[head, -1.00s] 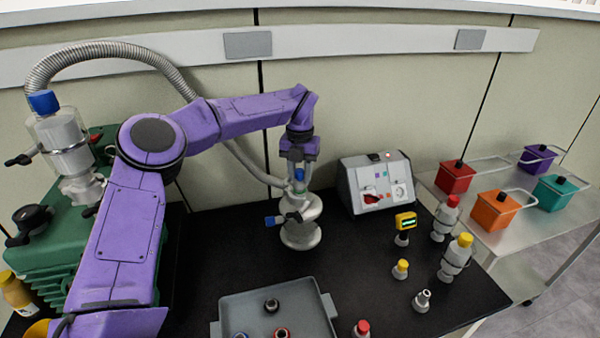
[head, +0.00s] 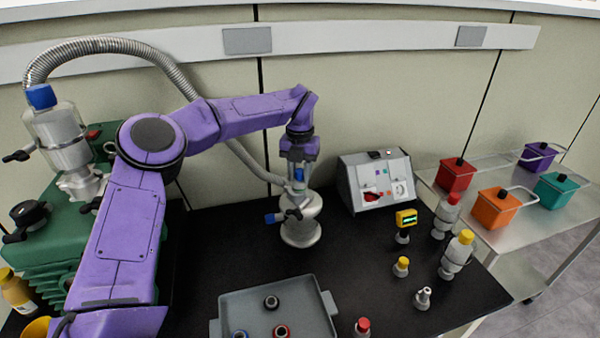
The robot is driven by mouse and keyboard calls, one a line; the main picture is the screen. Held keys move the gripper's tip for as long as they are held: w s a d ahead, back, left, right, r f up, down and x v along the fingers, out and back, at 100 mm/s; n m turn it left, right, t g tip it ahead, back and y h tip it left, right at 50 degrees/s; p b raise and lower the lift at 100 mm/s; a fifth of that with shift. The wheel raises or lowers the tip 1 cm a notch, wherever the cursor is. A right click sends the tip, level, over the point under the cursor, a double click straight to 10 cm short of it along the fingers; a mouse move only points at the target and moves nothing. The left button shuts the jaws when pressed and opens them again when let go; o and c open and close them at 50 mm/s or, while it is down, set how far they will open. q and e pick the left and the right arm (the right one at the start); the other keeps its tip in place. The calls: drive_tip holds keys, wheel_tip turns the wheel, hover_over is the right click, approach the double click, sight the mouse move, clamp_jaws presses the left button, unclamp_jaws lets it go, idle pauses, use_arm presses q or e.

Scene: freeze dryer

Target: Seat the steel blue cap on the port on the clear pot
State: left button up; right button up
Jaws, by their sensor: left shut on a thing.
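My left gripper (head: 299,173) reaches in from the left and points down over the pot in the middle of the bench. It is shut on a small blue cap (head: 299,175), which shows between its fingers. The pot (head: 301,230) is a pale grey, glassy vessel standing upright, with a blue-handled valve on its left side. The cap is right above the pot's top. The fingers and cap hide the port, so I cannot tell whether the cap touches it. My right gripper is not in view.
A grey tray (head: 232,301) with several dark ringed parts lies in front. A control box (head: 375,182) stands behind right. Small bottles, including a yellow-topped one (head: 457,255), stand at right. A green pump (head: 45,252) carries another blue-topped vessel (head: 62,138) at left.

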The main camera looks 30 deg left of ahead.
use_arm(q)
drive_tip(key=shift+f, duration=0.15)
drive_tip(key=o, duration=1.2)
drive_tip(key=shift+r+p, duration=2.5)
drive_tip(key=shift+r, duration=0.55)
drive_tip(key=shift+d+f, duration=0.1)
